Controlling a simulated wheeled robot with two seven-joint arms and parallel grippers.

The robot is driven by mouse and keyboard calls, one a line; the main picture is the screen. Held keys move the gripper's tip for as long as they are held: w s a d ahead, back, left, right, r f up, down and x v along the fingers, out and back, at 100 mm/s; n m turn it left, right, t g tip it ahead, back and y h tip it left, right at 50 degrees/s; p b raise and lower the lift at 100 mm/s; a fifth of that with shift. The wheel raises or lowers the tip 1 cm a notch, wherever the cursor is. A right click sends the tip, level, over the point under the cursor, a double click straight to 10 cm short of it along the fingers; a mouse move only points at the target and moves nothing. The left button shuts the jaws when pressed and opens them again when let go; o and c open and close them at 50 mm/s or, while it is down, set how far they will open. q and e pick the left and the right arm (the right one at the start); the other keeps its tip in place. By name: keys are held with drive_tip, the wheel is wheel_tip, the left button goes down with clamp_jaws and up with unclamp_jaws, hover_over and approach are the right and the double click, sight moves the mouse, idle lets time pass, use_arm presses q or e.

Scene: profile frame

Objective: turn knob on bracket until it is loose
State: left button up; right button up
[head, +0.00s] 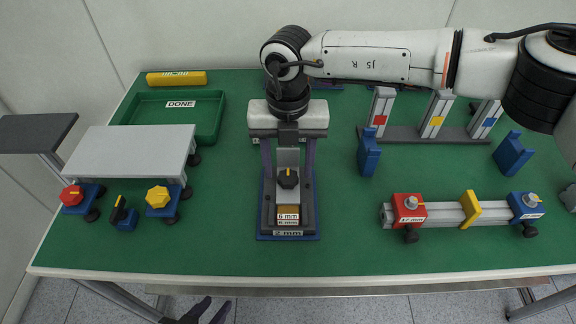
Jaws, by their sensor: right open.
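A grey bracket (286,158) stands in a blue-edged fixture near the table's middle, with a "6 mm" label in front. A black knob (288,178) with a small yellow mark sits on the bracket. My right gripper (288,172) reaches down over the bracket from behind. Its two purple fingers are open, one on each side of the bracket, around the knob area; contact with the knob cannot be made out. My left gripper (206,309) is partly in view at the bottom edge, below the table's front edge and away from the bracket. Its jaw opening is unclear.
A grey platform (132,151) with red (72,195) and yellow (158,196) knobs stands at left, before a green "DONE" tray (150,106). A rail (447,213) with red and blue clamps lies at right. Blue pieces (368,152) stand behind it. Bare table lies between fixture and rail.

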drive_tip(key=shift+f, duration=0.95)
drive_tip(key=c, duration=1)
drive_tip(key=shift+f+n+b, duration=0.1)
drive_tip(key=shift+n+b, duration=0.8)
drive_tip(key=shift+c, duration=0.2)
drive_tip(key=n+b, duration=0.2)
drive_tip(key=n, duration=0.1)
drive_tip(key=shift+b, duration=0.35)
drive_tip(key=shift+n+b, duration=0.55)
drive_tip(key=shift+n, duration=0.65)
drive_tip(key=shift+n+b, duration=0.5)
drive_tip(key=shift+n, duration=0.3)
drive_tip(key=shift+n+b, duration=0.45)
drive_tip(key=shift+n, duration=0.55)
drive_tip(key=shift+n+b, duration=0.45)
drive_tip(key=shift+n, duration=0.75)
drive_tip(key=shift+n+b, duration=0.35)
drive_tip(key=shift+n, duration=0.65)
use_arm(q)
wheel_tip(320, 180, down, 6)
drive_tip(key=w+d, duration=0.1)
drive_tip(key=shift+d+f, duration=0.15)
drive_tip(key=shift+d, duration=0.15)
drive_tip(key=shift+w, duration=0.2)
use_arm(e)
drive_tip(key=shift+n, duration=0.4)
